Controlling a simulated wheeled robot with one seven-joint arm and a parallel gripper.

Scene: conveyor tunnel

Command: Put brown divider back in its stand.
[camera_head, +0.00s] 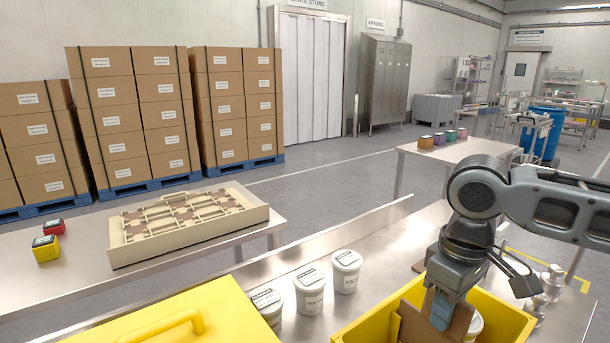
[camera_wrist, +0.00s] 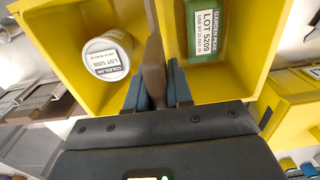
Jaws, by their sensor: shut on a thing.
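My gripper (camera_head: 440,312) points down at the yellow crate (camera_head: 515,322) at the bottom right of the head view. It is shut on the brown divider (camera_head: 458,325), a thin upright board that also shows edge-on between the fingers in the wrist view (camera_wrist: 153,70). The divider stands between the two sides of the crate, its lower part hidden; I cannot tell whether it touches the crate floor. A white labelled tub (camera_wrist: 107,57) lies left of it and a green labelled pack (camera_wrist: 205,30) right of it. I cannot clearly make out the stand.
Several white tubs (camera_head: 309,290) stand on the steel table left of the crate. A yellow lid with a handle (camera_head: 165,328) lies at the front left. Metal weights (camera_head: 552,280) stand right of the crate. A beige tray (camera_head: 125,250) sits on the table behind.

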